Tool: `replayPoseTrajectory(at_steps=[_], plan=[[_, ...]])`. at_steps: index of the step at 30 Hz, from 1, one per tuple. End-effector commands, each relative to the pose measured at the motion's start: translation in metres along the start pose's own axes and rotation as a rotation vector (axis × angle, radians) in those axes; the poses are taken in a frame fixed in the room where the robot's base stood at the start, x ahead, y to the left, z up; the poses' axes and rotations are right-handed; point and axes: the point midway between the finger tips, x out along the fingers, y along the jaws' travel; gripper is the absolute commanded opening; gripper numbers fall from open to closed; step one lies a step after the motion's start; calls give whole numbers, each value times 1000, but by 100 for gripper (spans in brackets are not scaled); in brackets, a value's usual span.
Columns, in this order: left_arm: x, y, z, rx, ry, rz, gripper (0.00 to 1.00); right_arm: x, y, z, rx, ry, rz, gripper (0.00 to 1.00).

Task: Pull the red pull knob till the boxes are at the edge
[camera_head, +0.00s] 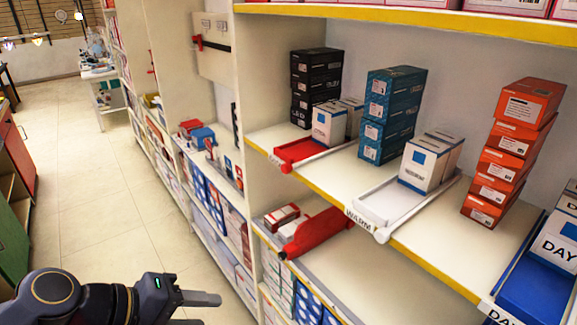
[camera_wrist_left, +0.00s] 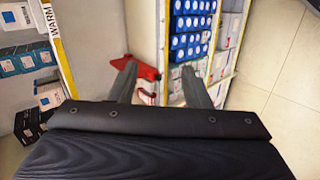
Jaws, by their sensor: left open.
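A red pull tray (camera_head: 298,150) lies on the upper shelf in the head view, with a red knob (camera_head: 286,168) at its front end by the yellow shelf edge. White boxes (camera_head: 329,124) with a blue square stand toward the back of the tray, set back from the edge. My left gripper (camera_head: 206,310) is at the bottom left, open and empty, in front of and apart from the shelves. In the left wrist view, its two fingers (camera_wrist_left: 158,68) are spread with nothing gripped. My right gripper is not in view.
A white tray (camera_head: 368,207) with boxes and a blue tray (camera_head: 535,285) share the shelf. Stacked black (camera_head: 312,85), teal (camera_head: 390,112) and orange boxes (camera_head: 512,150) stand between them. A red object (camera_head: 318,232) lies on the shelf below. The aisle floor (camera_head: 95,200) is clear.

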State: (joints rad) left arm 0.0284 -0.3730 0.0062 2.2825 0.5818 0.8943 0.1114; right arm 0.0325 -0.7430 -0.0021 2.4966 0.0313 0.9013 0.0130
Motion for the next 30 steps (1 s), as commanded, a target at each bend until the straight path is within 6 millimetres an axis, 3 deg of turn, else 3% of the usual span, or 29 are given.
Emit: replayPoseTrajectory(at_steps=[1, 3, 6, 9, 12, 16, 30], plan=[[8, 33, -18, -137, -55, 85, 44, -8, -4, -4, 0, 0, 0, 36], [21, 73, -44, -334, -114, 211, 44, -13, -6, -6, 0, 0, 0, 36], [40, 118, -86, -605, -187, 368, 44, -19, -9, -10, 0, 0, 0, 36], [60, 146, -127, -840, -241, 493, 44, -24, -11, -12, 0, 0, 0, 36], [76, 161, -159, -1015, -277, 582, 44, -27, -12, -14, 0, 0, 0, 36], [89, 168, -182, -1145, -299, 648, 44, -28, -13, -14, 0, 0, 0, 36], [138, 208, -195, -1179, -306, 666, 44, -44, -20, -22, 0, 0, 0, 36]])
